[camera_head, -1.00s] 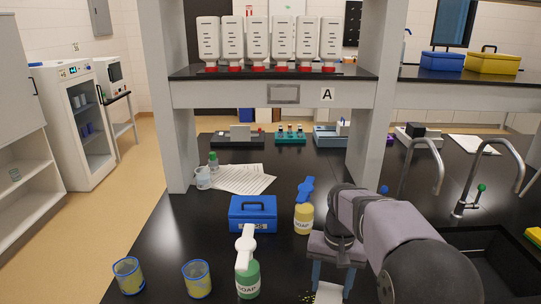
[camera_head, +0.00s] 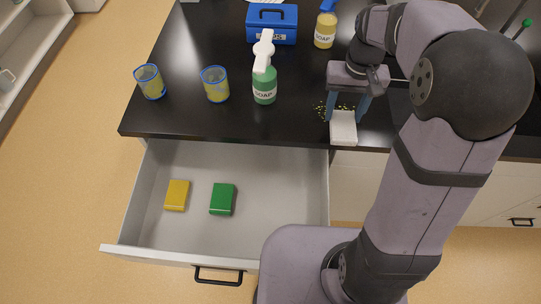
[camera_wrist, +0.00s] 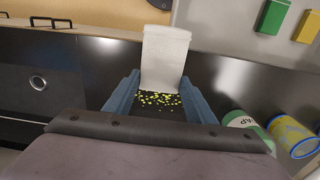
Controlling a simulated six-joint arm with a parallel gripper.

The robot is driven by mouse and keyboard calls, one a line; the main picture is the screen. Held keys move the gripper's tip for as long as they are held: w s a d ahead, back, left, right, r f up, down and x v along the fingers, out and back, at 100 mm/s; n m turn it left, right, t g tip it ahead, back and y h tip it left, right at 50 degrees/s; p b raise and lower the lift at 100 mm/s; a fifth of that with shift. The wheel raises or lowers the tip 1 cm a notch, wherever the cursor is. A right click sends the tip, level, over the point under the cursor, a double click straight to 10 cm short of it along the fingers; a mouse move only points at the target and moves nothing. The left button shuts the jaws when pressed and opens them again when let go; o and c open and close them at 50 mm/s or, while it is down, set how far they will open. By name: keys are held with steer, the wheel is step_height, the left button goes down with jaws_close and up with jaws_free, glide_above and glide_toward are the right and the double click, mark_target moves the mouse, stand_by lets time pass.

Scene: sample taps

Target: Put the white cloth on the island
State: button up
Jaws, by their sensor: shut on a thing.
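The white cloth (camera_head: 343,129) is a flat pale piece at the front edge of the black-topped island (camera_head: 195,122), and its near end reaches to or slightly over that edge. My gripper (camera_head: 345,113) points down with its blue fingers on either side of the cloth and is shut on it. In the wrist view, the cloth (camera_wrist: 164,52) stretches away from between the fingertips (camera_wrist: 159,78). Yellow crumbs (camera_wrist: 160,99) lie on the black top beside the cloth. I cannot tell whether the cloth rests on the top or is held just above it.
An open drawer (camera_head: 270,225) below the top holds a yellow sponge (camera_head: 177,195) and a green sponge (camera_head: 222,199). A green soap spray bottle (camera_head: 264,84), two blue-rimmed cups (camera_head: 215,85), a blue box (camera_head: 271,25) and a yellow bottle (camera_head: 325,30) stand on the top.

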mark_target(340, 117)
steer(key=r, duration=0.2)
steer(key=a+r, duration=0.1)
steer(key=shift+s+r, duration=0.15)
steer(key=shift+r, duration=0.25)
steer(key=s+a, duration=1.3)
steer(key=a, duration=0.4)
step_height(340, 117, down, 16)
steer(key=shift+s+r, duration=0.15)
steer(key=shift+f, duration=2.95)
steer(key=shift+f, duration=0.1)
steer(key=shift+f+p, duration=0.55)
steer(key=shift+f, duration=1.2)
